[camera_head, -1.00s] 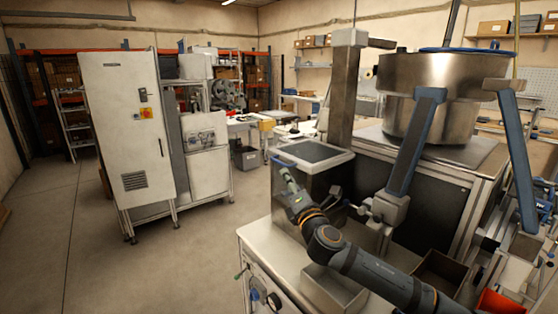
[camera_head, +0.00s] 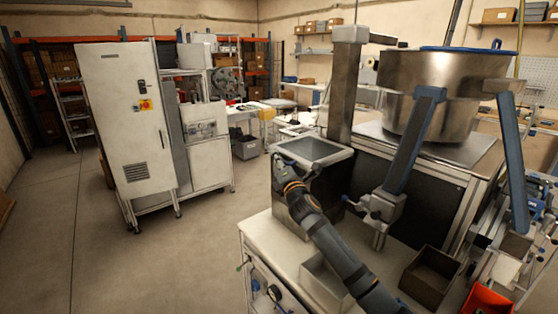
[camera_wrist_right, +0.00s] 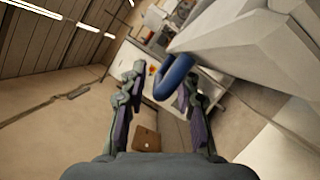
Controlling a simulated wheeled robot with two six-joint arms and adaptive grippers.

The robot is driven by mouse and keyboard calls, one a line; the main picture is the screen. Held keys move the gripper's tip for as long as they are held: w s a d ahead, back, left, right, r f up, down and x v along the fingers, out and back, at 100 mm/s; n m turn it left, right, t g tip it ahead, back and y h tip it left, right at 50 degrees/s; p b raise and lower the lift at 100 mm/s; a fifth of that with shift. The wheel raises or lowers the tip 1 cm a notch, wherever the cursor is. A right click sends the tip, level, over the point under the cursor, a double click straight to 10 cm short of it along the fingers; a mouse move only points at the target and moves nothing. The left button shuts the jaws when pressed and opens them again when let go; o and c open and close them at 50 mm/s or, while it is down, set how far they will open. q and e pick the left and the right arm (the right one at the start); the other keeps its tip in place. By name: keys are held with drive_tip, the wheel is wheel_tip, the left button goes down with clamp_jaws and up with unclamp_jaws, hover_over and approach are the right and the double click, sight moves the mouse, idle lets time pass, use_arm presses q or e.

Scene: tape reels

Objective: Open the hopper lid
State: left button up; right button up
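The hopper (camera_head: 293,207) is a grey metal box on the bench top, in the middle of the head view. Its top shows a pale rim around a grey, recessed-looking middle; I cannot clearly make out a separate lid there. My right gripper (camera_head: 279,167) is at the hopper's left upper edge. In the right wrist view, a blue loop handle (camera_wrist_right: 172,78) on a pale grey body (camera_wrist_right: 245,45) lies between the spread fingers of my right gripper (camera_wrist_right: 160,90), close to the right finger. I see no clear grip on it. My left gripper is not in view.
A tall metal post (camera_head: 347,85) stands behind the hopper. A large steel bowl (camera_head: 445,75) is at the right. An open grey bin (camera_head: 322,285), a dark bin (camera_head: 432,275) and a red bin (camera_head: 487,300) are in front. Floor left of the bench is clear.

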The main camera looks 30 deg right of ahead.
drive_tip(key=c, duration=0.5)
clamp_jaws()
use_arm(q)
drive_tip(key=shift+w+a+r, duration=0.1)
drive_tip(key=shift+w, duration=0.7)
